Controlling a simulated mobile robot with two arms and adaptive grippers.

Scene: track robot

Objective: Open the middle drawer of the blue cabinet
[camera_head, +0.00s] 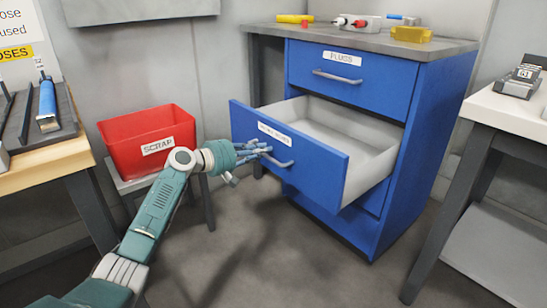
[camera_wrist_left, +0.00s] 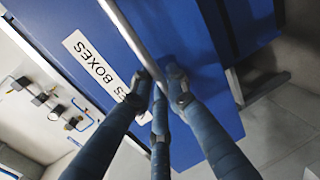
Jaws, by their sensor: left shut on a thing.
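The blue cabinet (camera_head: 425,150) stands in the middle of the head view. Its middle drawer (camera_head: 308,165) is pulled well out, and its pale inside (camera_head: 350,135) looks bare where it shows. My left gripper (camera_head: 266,151) is at the drawer front, shut on the drawer's metal handle (camera_head: 281,163). In the left wrist view the fingertips (camera_wrist_left: 161,88) close around the handle bar (camera_wrist_left: 124,27), beside a white label (camera_wrist_left: 98,66) that ends in "BOXES". The top drawer (camera_head: 350,78), labelled as plugs, is closed. My right gripper is not in view.
A red scrap bin (camera_head: 148,138) on a stand is close left of my gripper. A wooden-topped bench (camera_head: 45,175) is at the left, a white-topped table (camera_head: 515,112) at the right. Small parts lie on the cabinet's grey top (camera_head: 370,40). Floor before the drawer is clear.

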